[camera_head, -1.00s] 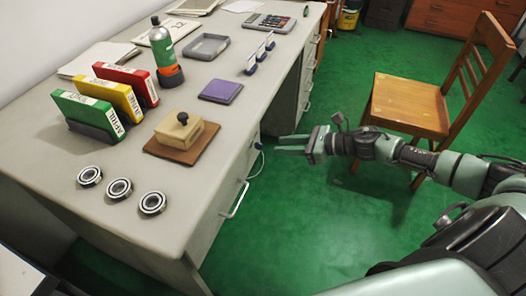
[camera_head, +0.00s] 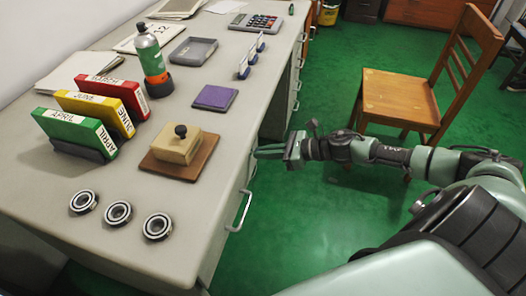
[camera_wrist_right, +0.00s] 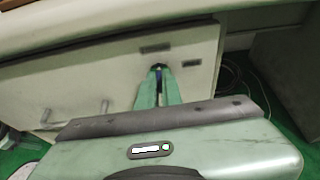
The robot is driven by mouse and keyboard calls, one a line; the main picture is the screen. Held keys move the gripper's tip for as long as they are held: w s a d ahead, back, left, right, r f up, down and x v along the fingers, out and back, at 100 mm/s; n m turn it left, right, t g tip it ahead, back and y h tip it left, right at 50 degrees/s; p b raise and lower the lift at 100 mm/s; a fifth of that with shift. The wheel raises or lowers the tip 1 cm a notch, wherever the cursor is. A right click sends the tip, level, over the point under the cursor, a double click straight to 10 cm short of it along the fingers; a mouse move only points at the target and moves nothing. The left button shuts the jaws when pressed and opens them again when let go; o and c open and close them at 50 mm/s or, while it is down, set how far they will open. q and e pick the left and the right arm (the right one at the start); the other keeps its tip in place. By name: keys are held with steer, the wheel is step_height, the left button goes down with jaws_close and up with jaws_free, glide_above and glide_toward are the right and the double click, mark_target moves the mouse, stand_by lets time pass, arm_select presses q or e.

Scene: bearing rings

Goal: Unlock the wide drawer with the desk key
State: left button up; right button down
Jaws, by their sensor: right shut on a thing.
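The desk key (camera_wrist_right: 158,66) shows in the right wrist view as a small dark blue piece at the tips of my right gripper's fingers, against the desk front. My right gripper (camera_head: 256,153) is shut on it; its green fingers also show in the right wrist view (camera_wrist_right: 158,86). The fingers hide most of the key, so I cannot tell how it is turned. The wide drawer's pale front (camera_wrist_right: 110,75) appears closed. Its bar handle (camera_head: 240,211) is nearer the desk's front corner and also shows in the right wrist view (camera_wrist_right: 75,115). My left gripper is not in view.
The desk top (camera_head: 105,245) holds bearing rings (camera_head: 118,212), a wooden block on a brown board (camera_head: 186,166), colored binders (camera_head: 75,130) and a green bottle (camera_head: 149,48). Green floor is open between.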

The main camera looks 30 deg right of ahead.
stand_by(0.4)
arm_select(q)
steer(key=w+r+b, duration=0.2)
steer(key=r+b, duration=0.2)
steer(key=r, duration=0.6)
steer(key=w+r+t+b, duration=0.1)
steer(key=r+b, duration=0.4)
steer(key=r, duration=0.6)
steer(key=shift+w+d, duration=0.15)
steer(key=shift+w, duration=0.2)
arm_select(e)
steer(key=shift+w+d+f+m+g+y, duration=0.15)
steer(key=shift+m+g+y, duration=0.2)
steer(key=shift+m+y, duration=1.4)
steer(key=shift+w+d+f+m+g+y, duration=0.2)
steer(key=shift+m+y, duration=0.45)
steer(key=shift+m, duration=2.15)
steer(key=shift+s+a+f+m+g+y, duration=0.15)
steer(key=shift+m+g+y, duration=0.3)
steer(key=shift+m+y, duration=1.3)
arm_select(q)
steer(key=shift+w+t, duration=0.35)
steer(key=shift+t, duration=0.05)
arm_select(e)
steer(key=shift+w+d+m+h, duration=0.1)
steer(key=shift+m+h, duration=0.35)
steer(key=shift+m, duration=0.15)
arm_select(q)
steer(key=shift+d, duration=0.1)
